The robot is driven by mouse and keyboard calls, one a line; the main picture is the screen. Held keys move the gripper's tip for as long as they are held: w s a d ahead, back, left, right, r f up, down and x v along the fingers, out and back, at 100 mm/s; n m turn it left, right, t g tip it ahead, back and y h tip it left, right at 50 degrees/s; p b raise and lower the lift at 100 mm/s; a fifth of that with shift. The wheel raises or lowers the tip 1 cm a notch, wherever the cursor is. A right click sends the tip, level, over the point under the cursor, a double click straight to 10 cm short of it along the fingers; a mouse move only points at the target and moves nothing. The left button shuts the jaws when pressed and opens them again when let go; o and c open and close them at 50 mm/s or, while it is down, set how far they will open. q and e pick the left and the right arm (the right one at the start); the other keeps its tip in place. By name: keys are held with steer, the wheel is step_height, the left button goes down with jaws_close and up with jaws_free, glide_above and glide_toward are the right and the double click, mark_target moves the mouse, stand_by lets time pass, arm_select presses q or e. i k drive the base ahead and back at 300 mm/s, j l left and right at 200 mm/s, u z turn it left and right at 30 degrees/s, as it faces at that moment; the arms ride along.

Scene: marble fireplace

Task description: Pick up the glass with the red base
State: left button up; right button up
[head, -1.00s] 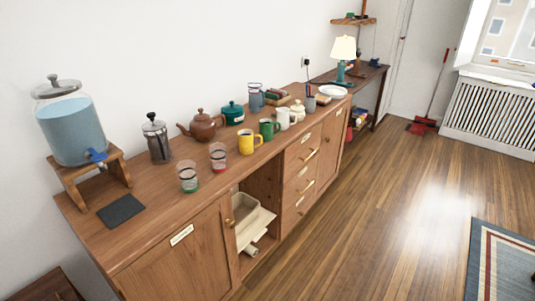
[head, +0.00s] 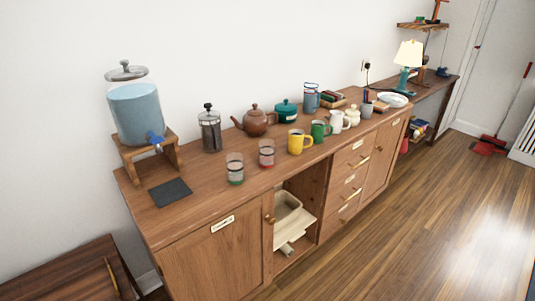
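The glass with the red base (head: 267,154) stands upright on the wooden sideboard in the head view, near its front edge. It is clear, with a dark band and a red bottom. A similar glass with a green base (head: 235,168) stands to its left, apart from it. A yellow mug (head: 299,142) stands to its right. Neither of my grippers is in view.
The sideboard (head: 206,194) also holds a water dispenser (head: 138,112) on a wooden stand, a dark mat (head: 170,192), a French press (head: 210,131), a brown teapot (head: 256,122) and several mugs.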

mark_target(267, 154)
steer(key=i+l, duration=0.35)
steer(key=i+l+u, duration=0.15)
steer(key=l+u, duration=0.2)
steer(key=i+l+u, duration=0.15)
steer(key=u, duration=0.15)
steer(key=l, duration=0.1)
